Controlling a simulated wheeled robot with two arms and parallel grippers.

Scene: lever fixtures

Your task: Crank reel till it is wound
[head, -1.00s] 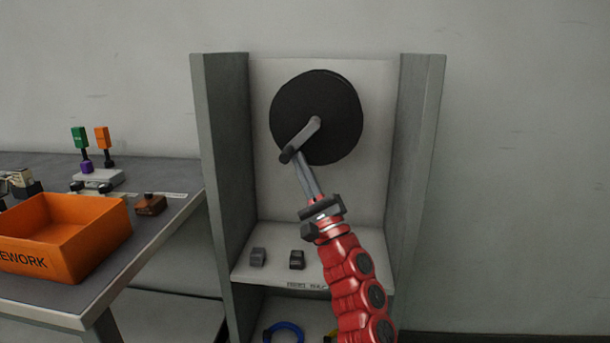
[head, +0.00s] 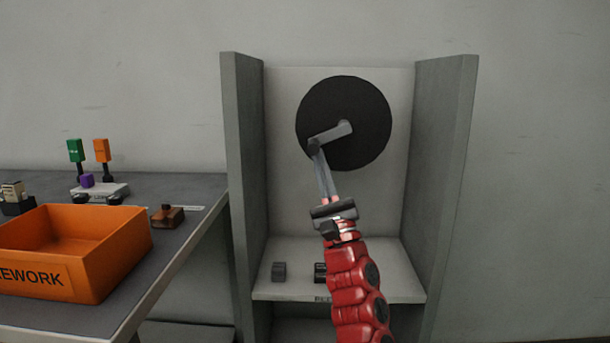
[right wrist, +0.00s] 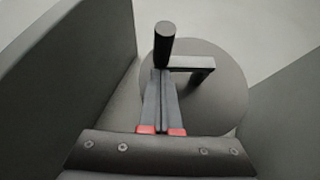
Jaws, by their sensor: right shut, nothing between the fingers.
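The reel is a black disc (head: 365,105) on the back panel of a grey cabinet. Its grey crank arm (head: 332,133) points left and slightly down from the hub. A dark handle (head: 314,147) stands out at the arm's end. My right gripper (head: 319,160) comes up from below, shut and empty, with its fingertips at the handle. In the right wrist view the fingertips (right wrist: 161,73) lie just below the dark handle (right wrist: 165,40), beside the crank arm (right wrist: 190,62). I cannot tell whether they touch it. My left gripper is not in view.
Cabinet side walls (head: 243,180) stand left and right of the reel. Small dark blocks (head: 279,271) sit on the shelf below. At left, a table holds an orange bin (head: 118,262), a brown block (head: 168,216) and a stand with coloured tags (head: 101,150).

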